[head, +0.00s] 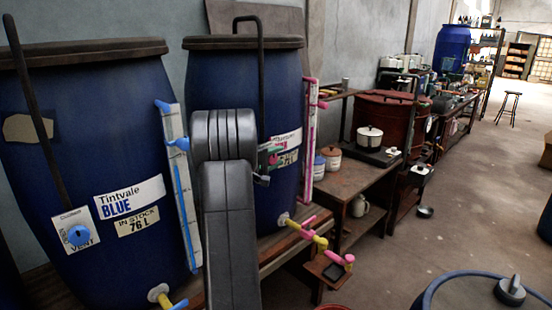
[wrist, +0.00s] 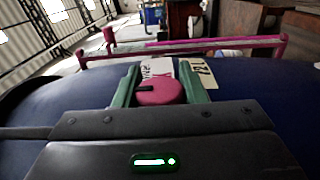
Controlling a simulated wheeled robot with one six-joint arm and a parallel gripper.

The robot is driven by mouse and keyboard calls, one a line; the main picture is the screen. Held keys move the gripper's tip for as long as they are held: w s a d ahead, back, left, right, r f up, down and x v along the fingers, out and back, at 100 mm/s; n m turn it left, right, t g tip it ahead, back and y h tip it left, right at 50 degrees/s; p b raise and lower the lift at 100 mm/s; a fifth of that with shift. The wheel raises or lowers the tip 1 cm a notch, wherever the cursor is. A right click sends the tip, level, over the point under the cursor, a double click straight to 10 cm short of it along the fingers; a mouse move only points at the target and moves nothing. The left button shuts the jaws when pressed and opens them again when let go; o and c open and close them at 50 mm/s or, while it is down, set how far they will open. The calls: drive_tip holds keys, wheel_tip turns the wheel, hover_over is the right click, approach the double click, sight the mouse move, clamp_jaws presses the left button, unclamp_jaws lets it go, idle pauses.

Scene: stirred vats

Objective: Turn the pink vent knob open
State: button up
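The pink vent knob (wrist: 160,93) is a round knob with a dark mark on its left side, on the dark blue wall of the second vat (head: 225,80). My gripper (wrist: 160,84) has its two green fingers on either side of the knob, seemingly touching it.
The vat with the blue vent knob (head: 78,235) stands at left. A pink sight-tube frame (head: 309,140) and a yellow-pink tap (head: 310,234) are close by my arm. A bench (head: 350,180) with pots stands right. Floor beyond is open.

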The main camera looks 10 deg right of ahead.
drive_tip(key=shift+f+t+h+b, duration=0.25)
drive_tip(key=shift+t+h+b, duration=0.05)
drive_tip(key=shift+b, duration=2.65)
drive_tip(key=shift+r+b, duration=0.25)
drive_tip(key=shift+b, duration=0.1)
drive_tip(key=shift+r+h, duration=0.1)
drive_tip(key=shift+h, duration=0.2)
drive_tip(key=o, duration=1)
drive_tip(key=b+v, duration=0.2)
drive_tip(key=v, duration=1.2)
drive_tip(key=shift+d, duration=0.1)
